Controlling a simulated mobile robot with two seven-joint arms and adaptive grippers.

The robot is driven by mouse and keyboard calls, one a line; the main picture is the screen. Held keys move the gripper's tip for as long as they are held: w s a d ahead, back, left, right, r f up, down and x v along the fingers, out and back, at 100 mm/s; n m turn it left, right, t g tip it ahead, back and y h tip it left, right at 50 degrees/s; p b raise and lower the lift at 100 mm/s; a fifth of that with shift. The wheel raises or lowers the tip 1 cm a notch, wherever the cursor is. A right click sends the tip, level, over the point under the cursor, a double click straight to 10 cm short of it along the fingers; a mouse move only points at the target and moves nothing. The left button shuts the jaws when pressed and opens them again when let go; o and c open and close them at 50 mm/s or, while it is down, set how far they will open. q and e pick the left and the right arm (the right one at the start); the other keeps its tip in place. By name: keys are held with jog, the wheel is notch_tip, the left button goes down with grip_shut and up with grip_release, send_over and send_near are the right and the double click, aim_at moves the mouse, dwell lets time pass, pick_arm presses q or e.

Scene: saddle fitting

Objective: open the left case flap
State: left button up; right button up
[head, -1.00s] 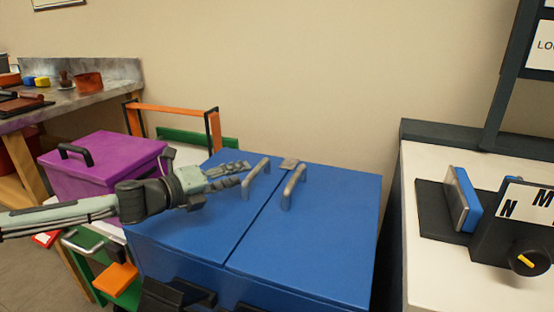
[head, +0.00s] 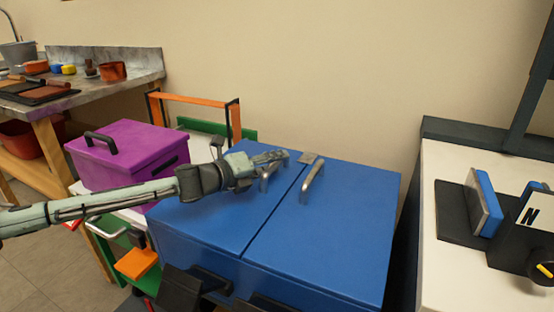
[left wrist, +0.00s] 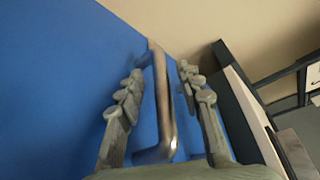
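The blue case has two flaps side by side, and both lie flat and closed. The left case flap (head: 225,215) carries a metal bar handle (head: 265,184) near the seam. The right flap (head: 335,235) has a similar handle (head: 314,182). My left gripper (head: 271,158) is at the left flap's handle and partly covers it. In the left wrist view this handle (left wrist: 162,100) stands between the two fingers, with gaps on both sides, so the gripper is open around it. My right gripper is not in view.
A purple box (head: 125,155) stands left of the case, with an orange frame (head: 195,105) behind it. A white-topped bench (head: 450,275) with a dark fixture (head: 465,220) stands at the right. A cluttered workbench (head: 100,90) is at the back left.

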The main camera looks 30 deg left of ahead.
pick_arm(q)
jog(key=shift+w+d+f, duration=0.1)
jog(key=shift+w+d, duration=0.1)
jog(key=shift+w, duration=0.3)
jog(key=shift+c, duration=0.6)
grip_shut()
